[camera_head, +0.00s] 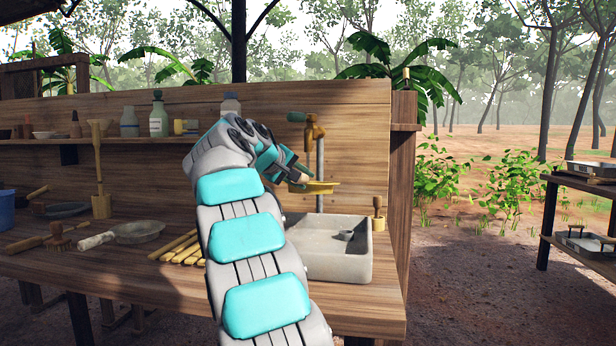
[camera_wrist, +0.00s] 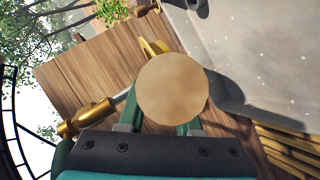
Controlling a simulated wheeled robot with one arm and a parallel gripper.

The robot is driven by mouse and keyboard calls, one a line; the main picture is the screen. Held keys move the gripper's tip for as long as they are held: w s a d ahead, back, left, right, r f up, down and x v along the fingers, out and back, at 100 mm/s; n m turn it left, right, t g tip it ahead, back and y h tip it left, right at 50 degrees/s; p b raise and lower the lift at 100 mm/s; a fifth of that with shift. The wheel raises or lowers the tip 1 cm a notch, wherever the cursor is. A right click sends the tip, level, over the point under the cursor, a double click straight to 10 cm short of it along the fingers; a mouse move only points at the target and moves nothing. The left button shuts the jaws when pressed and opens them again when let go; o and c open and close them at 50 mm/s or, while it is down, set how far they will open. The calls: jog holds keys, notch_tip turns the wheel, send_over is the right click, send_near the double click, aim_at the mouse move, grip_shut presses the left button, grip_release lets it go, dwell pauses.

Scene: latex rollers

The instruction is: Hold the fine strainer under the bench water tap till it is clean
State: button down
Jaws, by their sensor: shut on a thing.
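My gripper (camera_head: 290,172) is shut on the fine strainer (camera_head: 318,187), a yellow piece held roughly level above the sink. In the wrist view a round tan disc, seemingly the strainer's face (camera_wrist: 172,88), lies across the green fingers (camera_wrist: 162,112) and partly hides them. The brass tap (camera_head: 314,128) sits on a grey upright pipe, above the strainer in the head view. The tap also shows left of the disc in the wrist view (camera_wrist: 86,118). No water stream is visible. I cannot tell whether the strainer is directly below the spout or how clean it is.
The pale sink (camera_head: 358,262) is set at the bench's right end, with a small dark thing inside. Several yellow sticks (camera_head: 180,247) lie left of it. A pan (camera_head: 138,232) and brushes lie further left. A wooden back panel (camera_head: 350,105) stands close behind the tap.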

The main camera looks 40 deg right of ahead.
jog(key=s+a+b, duration=0.2)
jog(key=s+a, duration=0.1)
jog(key=a, duration=0.6)
jog(key=s+a+b, duration=0.2)
jog(key=s+a, duration=0.2)
jog(key=a, duration=0.5)
dwell(0.4)
dwell(0.5)
